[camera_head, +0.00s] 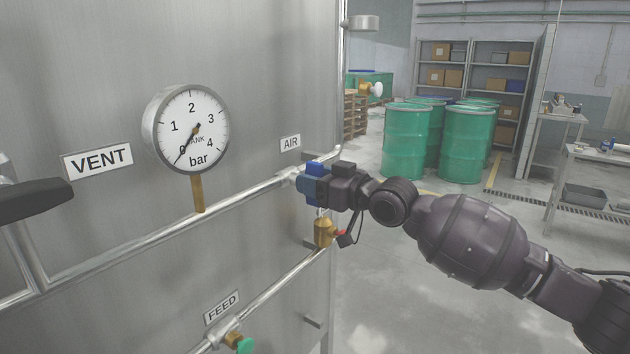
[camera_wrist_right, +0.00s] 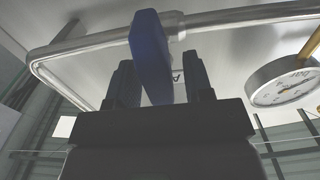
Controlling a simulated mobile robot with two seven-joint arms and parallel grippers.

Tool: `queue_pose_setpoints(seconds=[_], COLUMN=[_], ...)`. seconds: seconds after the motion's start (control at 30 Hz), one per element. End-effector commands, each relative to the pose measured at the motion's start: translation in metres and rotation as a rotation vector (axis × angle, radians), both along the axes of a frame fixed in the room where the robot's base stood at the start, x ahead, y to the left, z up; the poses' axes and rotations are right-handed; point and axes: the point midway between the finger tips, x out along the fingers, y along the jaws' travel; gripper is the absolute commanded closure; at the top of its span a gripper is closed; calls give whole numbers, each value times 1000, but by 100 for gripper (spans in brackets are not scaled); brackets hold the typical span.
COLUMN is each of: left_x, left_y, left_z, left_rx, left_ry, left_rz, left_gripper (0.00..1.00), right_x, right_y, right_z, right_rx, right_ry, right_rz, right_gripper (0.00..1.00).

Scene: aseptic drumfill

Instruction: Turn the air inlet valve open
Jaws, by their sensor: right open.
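The air inlet valve's blue handle (camera_head: 314,168) is at the right end of the upper pipe, below the AIR label (camera_head: 290,143). In the right wrist view the blue handle (camera_wrist_right: 150,50) stands between the two dark fingers of my right gripper (camera_wrist_right: 161,70). The fingers are open, one on each side, with a visible gap to the handle on the right. In the head view my right gripper (camera_head: 309,186) is at the valve and hides much of its body. My left gripper is not in view.
A pressure gauge (camera_head: 188,129) with its needle near 0 stands on the pipe (camera_head: 150,235). A black lever (camera_head: 35,203) is under the VENT label (camera_head: 97,160). A brass fitting (camera_head: 323,231) and the FEED valve's green handle (camera_head: 244,345) sit lower. Green drums (camera_head: 405,142) stand behind.

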Motion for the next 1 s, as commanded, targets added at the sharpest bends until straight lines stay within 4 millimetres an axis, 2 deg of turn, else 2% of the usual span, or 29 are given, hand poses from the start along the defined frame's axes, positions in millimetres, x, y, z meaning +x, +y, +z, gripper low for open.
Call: queue_pose_setpoints(seconds=[0.07, 0.1, 0.4, 0.73, 1.0], left_x=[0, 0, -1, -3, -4], left_y=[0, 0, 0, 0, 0], left_z=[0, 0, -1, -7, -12], left_rx=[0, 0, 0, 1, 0], left_ry=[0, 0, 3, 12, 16], left_rz=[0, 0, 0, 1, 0], left_gripper=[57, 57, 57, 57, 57], right_x=[0, 0, 0, 0, -1], right_y=[0, 0, 0, 0, 1], right_z=[0, 0, 0, -1, -3], right_rx=[0, 0, 0, -28, -130], right_ry=[0, 0, 0, -37, -175], right_rz=[0, 0, 0, 0, 1], right_gripper=[53, 56, 100, 100, 100])
